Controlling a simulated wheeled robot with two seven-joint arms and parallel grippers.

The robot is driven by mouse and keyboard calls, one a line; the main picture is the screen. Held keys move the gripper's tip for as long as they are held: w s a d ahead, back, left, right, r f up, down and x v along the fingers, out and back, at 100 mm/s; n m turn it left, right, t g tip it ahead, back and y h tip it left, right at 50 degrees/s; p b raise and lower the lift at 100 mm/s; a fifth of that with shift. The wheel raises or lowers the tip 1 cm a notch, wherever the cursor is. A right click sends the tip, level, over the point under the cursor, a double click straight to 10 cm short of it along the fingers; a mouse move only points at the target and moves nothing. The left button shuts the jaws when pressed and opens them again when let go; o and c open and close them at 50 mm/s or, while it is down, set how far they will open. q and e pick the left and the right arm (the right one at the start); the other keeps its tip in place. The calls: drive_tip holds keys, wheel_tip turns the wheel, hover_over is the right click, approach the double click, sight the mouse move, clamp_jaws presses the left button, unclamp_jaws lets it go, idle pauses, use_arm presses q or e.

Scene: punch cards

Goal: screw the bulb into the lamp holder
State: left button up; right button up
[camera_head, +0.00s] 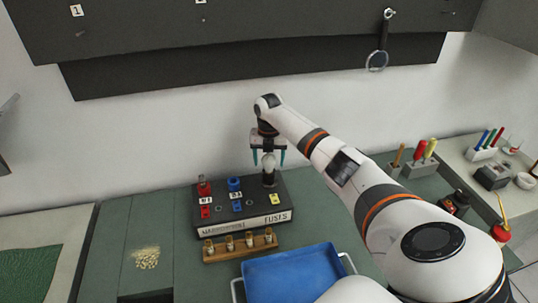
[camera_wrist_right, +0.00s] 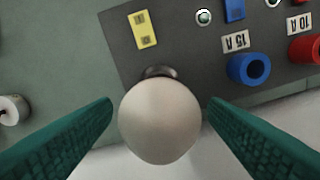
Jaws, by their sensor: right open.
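The white bulb (camera_head: 268,161) stands upright at the lamp holder (camera_head: 269,179) on the right part of the dark fuse box. In the right wrist view the bulb (camera_wrist_right: 160,120) is seen from above, with part of the holder (camera_wrist_right: 160,72) showing at its edge. My right gripper (camera_head: 268,160) is above the box with its green fingers on either side of the bulb. In the right wrist view the right gripper (camera_wrist_right: 160,125) is open, with gaps between both fingers and the bulb. The bulb hides how its base meets the holder. My left gripper is not in view.
The fuse box (camera_head: 240,222) carries red, blue and yellow parts. A wooden rack (camera_head: 240,250) with several fuses and a blue tray (camera_head: 290,275) stand in front of it. Small beige pieces (camera_head: 146,258) lie at left. Screwdrivers in a block (camera_head: 420,165) stand at right.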

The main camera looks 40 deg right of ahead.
drive_tip(key=c, duration=1)
drive_tip(key=shift+r+m+p, duration=0.2)
drive_tip(key=shift+m+p, duration=0.6)
drive_tip(key=shift+f+m+p, duration=0.2)
drive_tip(key=shift+m+p, duration=0.3)
drive_tip(key=shift+m, duration=0.7)
drive_tip(key=m, duration=0.5)
drive_tip(key=shift+s+m, duration=0.1)
drive_tip(key=shift+m, duration=0.3)
drive_tip(key=m, duration=0.6)
drive_tip(key=shift+s, duration=0.1)
drive_tip(key=o, duration=1)
